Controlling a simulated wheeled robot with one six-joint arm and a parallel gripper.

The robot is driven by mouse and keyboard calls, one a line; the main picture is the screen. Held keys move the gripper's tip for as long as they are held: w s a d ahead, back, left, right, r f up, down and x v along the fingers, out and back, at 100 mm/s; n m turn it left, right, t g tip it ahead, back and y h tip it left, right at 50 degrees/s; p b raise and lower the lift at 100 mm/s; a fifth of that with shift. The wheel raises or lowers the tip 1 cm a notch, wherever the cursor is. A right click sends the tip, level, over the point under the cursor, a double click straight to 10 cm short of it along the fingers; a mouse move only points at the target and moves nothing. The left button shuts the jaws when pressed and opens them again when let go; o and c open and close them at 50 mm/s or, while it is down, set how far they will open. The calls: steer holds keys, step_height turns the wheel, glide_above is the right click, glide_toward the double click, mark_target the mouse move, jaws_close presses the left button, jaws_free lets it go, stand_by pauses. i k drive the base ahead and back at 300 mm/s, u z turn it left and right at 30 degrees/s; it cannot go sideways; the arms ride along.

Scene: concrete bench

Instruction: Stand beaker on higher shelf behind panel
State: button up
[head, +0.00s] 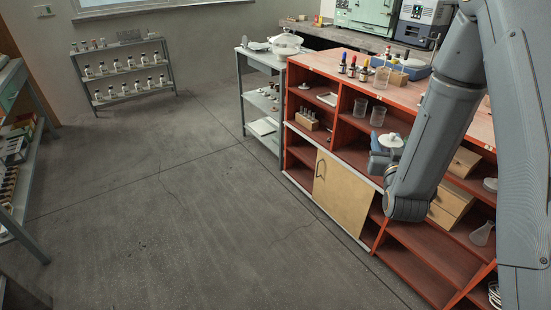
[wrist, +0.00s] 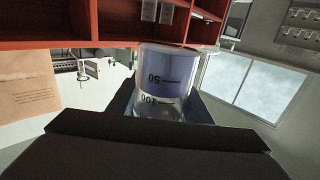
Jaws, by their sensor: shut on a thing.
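A clear beaker (wrist: 164,82) with dark "50" and "100" marks fills the middle of the wrist view. The marks read upside down there, with the base toward the picture's top. My gripper (wrist: 163,112) is shut on it, a dark finger on each side. The tan panel (head: 340,196) with a dark handle covers a lower left compartment.
Two glass beakers (head: 360,107) (head: 378,117) stand on an upper cabinet shelf. A tube rack (head: 307,121) stands in the left bay. Wooden boxes (head: 448,203) and a flask (head: 482,233) are at right. The floor (head: 190,220) before the cabinet is clear.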

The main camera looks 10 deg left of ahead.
mark_target(313, 157)
steer(key=u, duration=1.7)
steer(key=i, duration=2.75)
steer(key=z, duration=2.6)
